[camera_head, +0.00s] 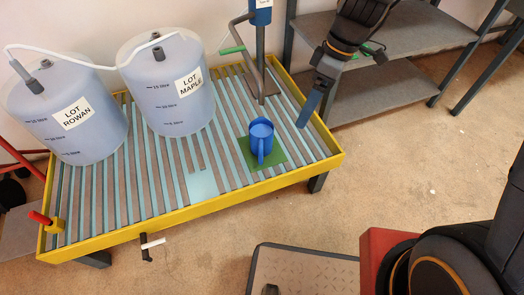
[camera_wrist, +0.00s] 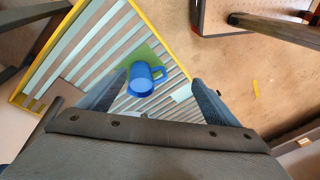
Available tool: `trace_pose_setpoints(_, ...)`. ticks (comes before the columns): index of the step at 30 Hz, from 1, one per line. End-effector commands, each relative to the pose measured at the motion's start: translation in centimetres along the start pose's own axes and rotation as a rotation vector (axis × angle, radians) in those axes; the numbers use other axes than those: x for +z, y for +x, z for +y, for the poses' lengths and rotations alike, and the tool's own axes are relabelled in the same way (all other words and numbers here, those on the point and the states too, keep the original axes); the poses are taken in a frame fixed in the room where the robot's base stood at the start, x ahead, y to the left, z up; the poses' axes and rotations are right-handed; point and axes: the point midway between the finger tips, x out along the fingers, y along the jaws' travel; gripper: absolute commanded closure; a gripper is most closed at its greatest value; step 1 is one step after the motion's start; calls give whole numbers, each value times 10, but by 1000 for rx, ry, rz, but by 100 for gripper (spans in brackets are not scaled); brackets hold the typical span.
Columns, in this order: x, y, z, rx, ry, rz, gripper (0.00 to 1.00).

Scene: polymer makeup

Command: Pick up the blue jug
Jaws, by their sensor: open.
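The blue jug (camera_head: 261,138) stands upright on a green mat (camera_head: 278,155) on the yellow-framed slatted platform (camera_head: 200,208). Its handle faces the front in the head view. In the wrist view the jug (camera_wrist: 141,79) lies ahead, between the two fingers, with its handle to the right. My gripper (camera_head: 306,110) is to the right of the jug and above the platform's right edge, apart from the jug.
Two large drums, LOT ROWAN (camera_head: 68,112) and LOT MAPLE (camera_head: 168,85), stand on the platform's left. A blue-topped metal stand (camera_head: 260,50) rises behind the jug. Grey shelves (camera_head: 385,90) stand at the back right. A low step (camera_head: 305,270) is in front on the floor.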

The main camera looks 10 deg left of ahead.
Motion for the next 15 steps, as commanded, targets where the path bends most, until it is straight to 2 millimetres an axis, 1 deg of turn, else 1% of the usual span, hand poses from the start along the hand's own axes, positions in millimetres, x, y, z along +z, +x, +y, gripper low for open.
trace_pose_setpoints(1,-8,27,11,-12,-66,9,16)
trace_pose_setpoints(6,-39,84,34,-38,-316,51,16)
trace_pose_setpoints(9,-56,114,45,-49,-446,77,16)
trace_pose_setpoints(12,-69,136,52,-56,-552,98,16)
trace_pose_setpoints(15,-78,150,56,-58,-623,113,16)
